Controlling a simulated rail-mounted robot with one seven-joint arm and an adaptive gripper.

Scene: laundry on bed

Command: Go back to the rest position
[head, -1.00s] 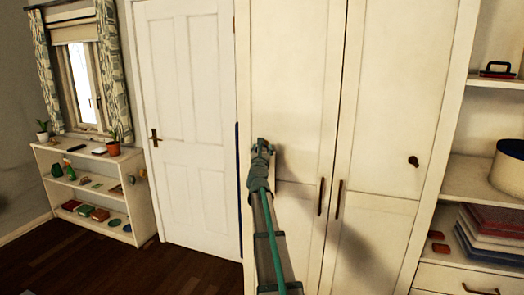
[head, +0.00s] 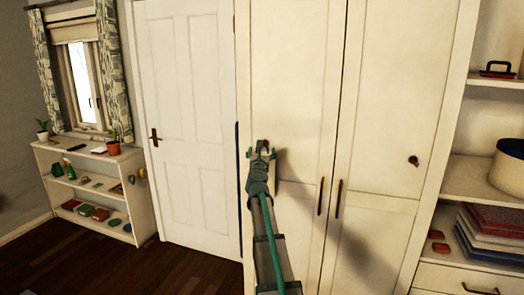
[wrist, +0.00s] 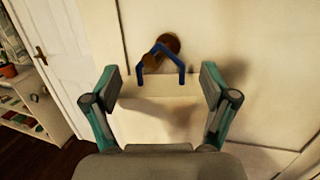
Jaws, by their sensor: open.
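My gripper (head: 263,151) is open in front of the left wardrobe door (head: 290,80). In the wrist view my gripper (wrist: 161,80) has its two fingers spread wide. Between and beyond them is a round brown knob (wrist: 170,43) on the door, with a blue arch-shaped handle (wrist: 160,51) at it. Whether the handle hangs on the knob is hard to tell. A pale band lies below the handle; I cannot tell whether it belongs to the door or to a hanging thing. The fingers look clear of the handle.
A white door (head: 190,110) stands left of the wardrobe. A low shelf (head: 148,205) with plants and small items is under the window. Open shelves (head: 485,180) with a round basket and folded cloths are at the right. The dark wooden floor (head: 110,265) is clear at lower left.

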